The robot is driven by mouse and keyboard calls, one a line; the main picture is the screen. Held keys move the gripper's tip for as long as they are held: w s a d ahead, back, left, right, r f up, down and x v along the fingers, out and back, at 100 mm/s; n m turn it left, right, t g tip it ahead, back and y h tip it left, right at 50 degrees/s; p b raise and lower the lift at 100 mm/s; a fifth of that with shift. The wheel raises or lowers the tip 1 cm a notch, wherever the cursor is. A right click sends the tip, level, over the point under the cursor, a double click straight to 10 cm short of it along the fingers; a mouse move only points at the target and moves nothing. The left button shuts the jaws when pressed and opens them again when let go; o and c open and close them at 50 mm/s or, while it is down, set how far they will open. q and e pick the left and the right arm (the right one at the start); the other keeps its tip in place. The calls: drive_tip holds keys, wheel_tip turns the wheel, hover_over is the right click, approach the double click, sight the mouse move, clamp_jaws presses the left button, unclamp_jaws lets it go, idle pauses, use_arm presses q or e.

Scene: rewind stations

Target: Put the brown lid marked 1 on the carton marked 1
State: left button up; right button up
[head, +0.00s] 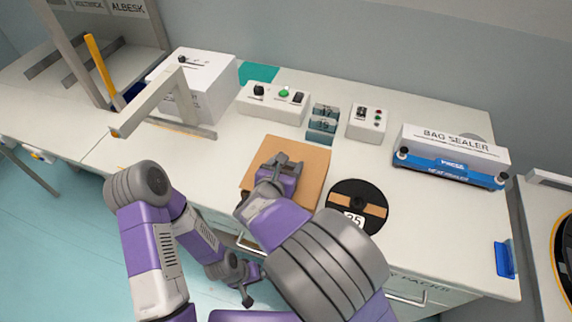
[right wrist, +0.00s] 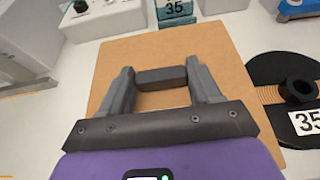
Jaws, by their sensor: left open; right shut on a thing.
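The brown square lid (head: 313,165) is on the white worktop, or just above it; I cannot tell which. My right gripper (head: 283,163) is over it and shut on its dark handle bar, seen between the fingers in the right wrist view (right wrist: 162,77). No number shows on the lid; the gripper covers part of it. I cannot make out a carton marked 1; whether one is under the lid is hidden. My left gripper (head: 247,287) is open and empty, low in front of the worktop's front edge.
A black reel (head: 374,192) marked 35 lies close to the lid's right. Behind are small marked blue-grey boxes (head: 322,124), control boxes (head: 274,103) and a bag sealer (head: 452,150). A white machine (head: 205,85) with a grey arm stands left.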

drive_tip(key=shift+f+b, duration=1)
drive_tip(key=shift+f, duration=0.15)
drive_tip(key=o, duration=1.1)
drive_tip(key=p+v, duration=0.2)
drive_tip(key=v, duration=0.5)
drive_tip(key=shift+s+a+r, duration=0.1)
drive_tip(key=shift+s+r, duration=0.1)
drive_tip(key=shift+f, duration=0.1)
